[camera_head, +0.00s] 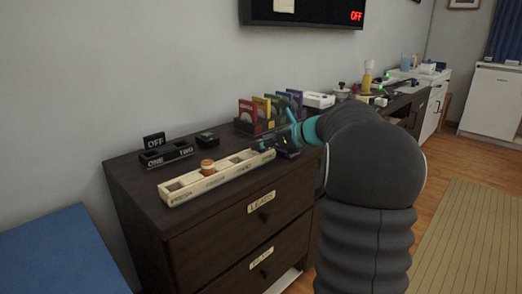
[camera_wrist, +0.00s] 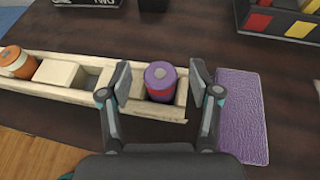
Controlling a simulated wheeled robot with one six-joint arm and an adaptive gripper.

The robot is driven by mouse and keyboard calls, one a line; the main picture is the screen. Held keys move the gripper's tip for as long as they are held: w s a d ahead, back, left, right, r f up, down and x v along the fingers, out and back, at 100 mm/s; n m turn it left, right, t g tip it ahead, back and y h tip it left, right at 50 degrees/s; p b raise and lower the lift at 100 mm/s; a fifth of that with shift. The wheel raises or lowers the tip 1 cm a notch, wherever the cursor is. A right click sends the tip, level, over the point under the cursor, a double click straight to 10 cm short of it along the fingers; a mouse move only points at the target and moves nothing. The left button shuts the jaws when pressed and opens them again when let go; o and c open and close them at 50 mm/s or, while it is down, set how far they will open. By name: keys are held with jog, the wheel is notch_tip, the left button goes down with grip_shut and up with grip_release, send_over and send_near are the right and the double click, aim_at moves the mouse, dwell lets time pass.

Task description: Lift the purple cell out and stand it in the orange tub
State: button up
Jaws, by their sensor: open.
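The purple cell (camera_wrist: 160,82) is an upright cylinder with a purple top and a red band, in the right-end compartment of a long cream tray (camera_wrist: 62,97). The tray also shows in the head view on the dresser (camera_head: 207,184). My gripper (camera_wrist: 160,79) is open, one finger on each side of the purple cell. I cannot tell whether either finger touches it. In the head view my gripper (camera_head: 284,145) hides the tray's right end, and I cannot make out the cell. An orange cell with a white band (camera_wrist: 16,62) stands farther left in the tray. I cannot identify an orange tub.
A purple mat (camera_wrist: 240,115) lies just right of the tray. A dark rack (camera_head: 252,126) with coloured upright cards stands behind. A black block marked ONE and TWO (camera_head: 166,155) and a small black box (camera_head: 207,138) sit behind the tray. A blue surface (camera_head: 60,255) is at lower left.

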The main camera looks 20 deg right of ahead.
jog(key=shift+w+a+f, duration=0.2)
jog(key=shift+w, duration=0.2)
grip_shut()
jog(key=shift+r, duration=0.15)
